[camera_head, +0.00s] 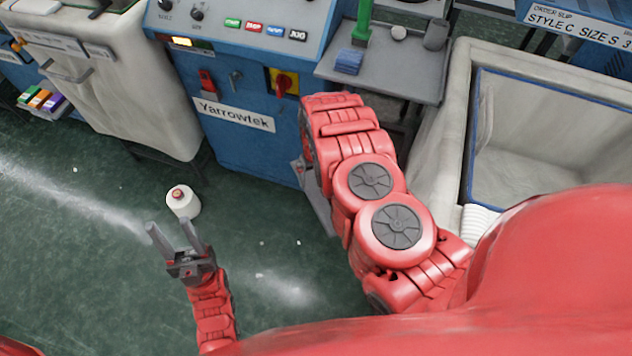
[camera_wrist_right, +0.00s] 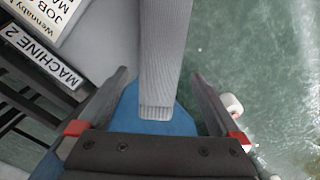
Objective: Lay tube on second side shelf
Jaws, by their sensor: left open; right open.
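A long grey ribbed strip, which looks like the knitted tube (camera_wrist_right: 165,50), runs down the middle of the right wrist view and ends near my right gripper's palm. My right gripper (camera_wrist_right: 160,74) is open, with one finger on each side of the tube and visible gaps to both. In the head view my right arm hides this gripper beside the blue machine. A grey side shelf (camera_head: 412,85) juts out right of the machine; I cannot tell its number. My left gripper (camera_head: 171,228) is open and empty above the floor.
The shelf carries a blue folded piece (camera_head: 349,61), a green upright (camera_head: 363,20) and small items. The blue Yarrowtek machine (camera_head: 235,150) stands behind. A pale bin (camera_head: 540,130) is right. A white cone (camera_head: 183,202) stands on the floor. A MACHINE 2 label (camera_wrist_right: 45,62) shows.

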